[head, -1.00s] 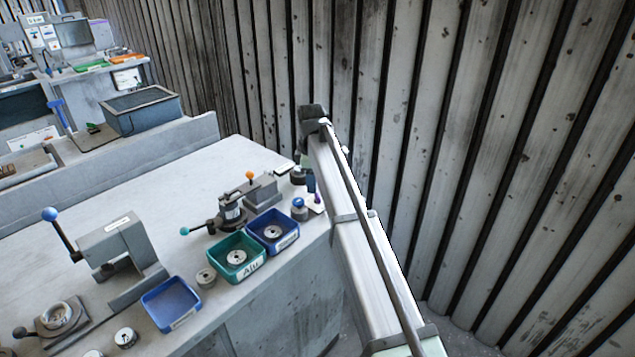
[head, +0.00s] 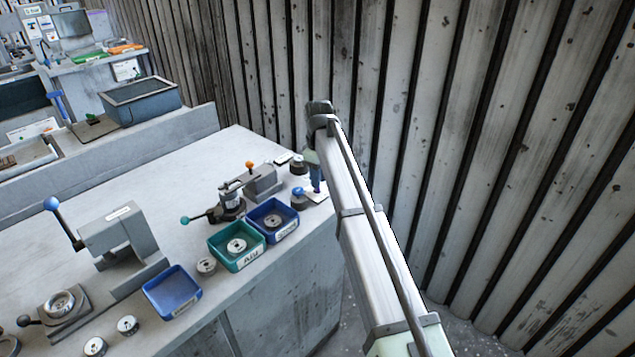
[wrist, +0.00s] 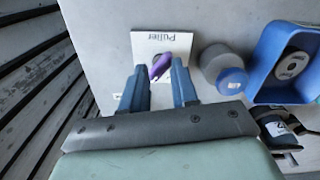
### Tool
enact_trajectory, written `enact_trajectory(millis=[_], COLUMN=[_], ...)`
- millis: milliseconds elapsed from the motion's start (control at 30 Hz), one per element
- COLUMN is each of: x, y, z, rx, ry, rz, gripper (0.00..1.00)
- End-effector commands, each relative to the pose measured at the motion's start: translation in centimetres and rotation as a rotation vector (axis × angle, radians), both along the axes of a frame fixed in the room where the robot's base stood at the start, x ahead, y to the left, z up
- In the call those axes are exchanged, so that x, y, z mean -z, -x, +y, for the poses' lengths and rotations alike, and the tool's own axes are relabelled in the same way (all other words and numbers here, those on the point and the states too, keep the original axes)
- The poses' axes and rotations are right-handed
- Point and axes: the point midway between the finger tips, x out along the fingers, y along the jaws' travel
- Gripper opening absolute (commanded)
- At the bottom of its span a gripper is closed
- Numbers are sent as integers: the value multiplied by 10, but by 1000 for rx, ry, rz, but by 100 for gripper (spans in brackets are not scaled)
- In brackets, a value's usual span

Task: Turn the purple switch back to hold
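The purple switch (wrist: 161,66) stands on a white plate (wrist: 148,44) with printed lettering, seen in the wrist view. It points obliquely, its upper end toward the right. My gripper (wrist: 158,76) is open, its two blue fingers on either side of the switch. Gaps show between the switch and the fingers; whether either touches it I cannot tell. In the head view my gripper (head: 316,178) is over the white plate (head: 317,197) at the bench's right end, and it mostly hides the switch.
A grey cylinder with a blue top (wrist: 231,80) stands close right of the plate. Beyond it is a blue bin (wrist: 292,62) holding a round part. A green bin (head: 238,258) and a clamp fixture (head: 230,205) are further left. A ribbed wall (head: 480,150) rises close behind my arm.

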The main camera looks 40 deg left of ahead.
Motion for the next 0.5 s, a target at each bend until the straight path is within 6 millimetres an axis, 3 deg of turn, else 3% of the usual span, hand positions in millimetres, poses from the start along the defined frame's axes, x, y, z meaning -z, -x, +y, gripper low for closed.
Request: enact_trajectory(millis=[33, 500], x=[12, 12], y=[5, 5], z=[4, 6], rx=[49, 524], ry=[-3, -6], rz=[11, 13], gripper=[34, 34])
